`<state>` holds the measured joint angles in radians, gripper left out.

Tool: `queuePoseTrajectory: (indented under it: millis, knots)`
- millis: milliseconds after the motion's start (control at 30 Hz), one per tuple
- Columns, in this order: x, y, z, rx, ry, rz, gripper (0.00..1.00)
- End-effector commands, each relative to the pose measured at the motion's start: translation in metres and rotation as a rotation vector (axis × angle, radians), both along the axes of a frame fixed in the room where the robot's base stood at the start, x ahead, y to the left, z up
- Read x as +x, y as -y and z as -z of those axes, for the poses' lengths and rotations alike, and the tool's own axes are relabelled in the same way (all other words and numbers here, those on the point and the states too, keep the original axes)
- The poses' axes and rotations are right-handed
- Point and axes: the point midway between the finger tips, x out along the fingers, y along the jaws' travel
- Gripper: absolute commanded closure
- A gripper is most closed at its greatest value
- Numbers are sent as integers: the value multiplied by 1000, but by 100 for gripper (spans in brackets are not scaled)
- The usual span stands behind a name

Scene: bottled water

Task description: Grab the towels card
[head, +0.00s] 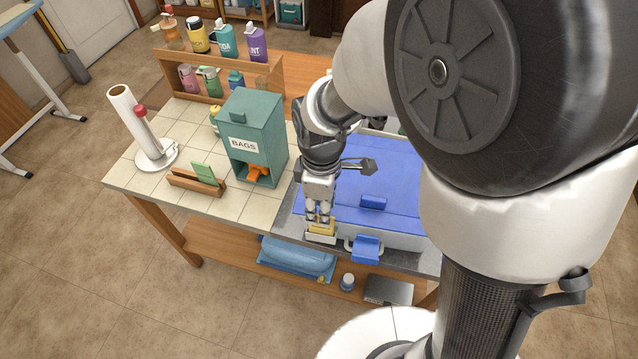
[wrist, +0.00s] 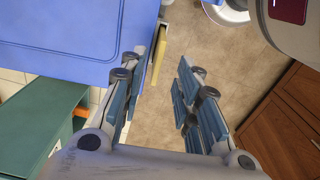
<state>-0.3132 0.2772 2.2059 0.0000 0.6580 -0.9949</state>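My gripper (head: 318,216) points down at the front edge of the worktop, beside the blue lid. In the wrist view its fingers (wrist: 161,66) are apart. A thin yellow card-like piece (head: 321,228) stands in a pale holder at that edge, at my fingertips. In the wrist view this yellow piece (wrist: 159,62) shows edge-on between the fingertips, nearer the left finger; I cannot tell whether they touch. No lettering on it is readable, so I cannot confirm it as the towels card. A green card (head: 203,172) stands in a wooden holder (head: 185,182) on the tiled top.
A green BAGS dispenser (head: 262,118) stands left of my gripper. The blue lid (head: 390,190) lies to the right, with a blue clip (head: 366,248) at the front. A paper roll (head: 128,110) and a bottle rack (head: 270,80) stand farther off. Floor in front is clear.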

Motion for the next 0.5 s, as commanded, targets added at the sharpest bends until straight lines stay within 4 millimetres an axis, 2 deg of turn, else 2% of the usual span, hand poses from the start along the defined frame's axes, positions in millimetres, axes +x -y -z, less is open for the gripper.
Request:
queuePoseTrajectory:
  millis: [33,200,400,500]
  knots:
    - [1,2,13,-1,-3,1,70]
    - [1,2,33,-1,-2,0,70]
    - [2,1,32,0,0,-1,70]
    - [2,1,32,0,0,-1,75]
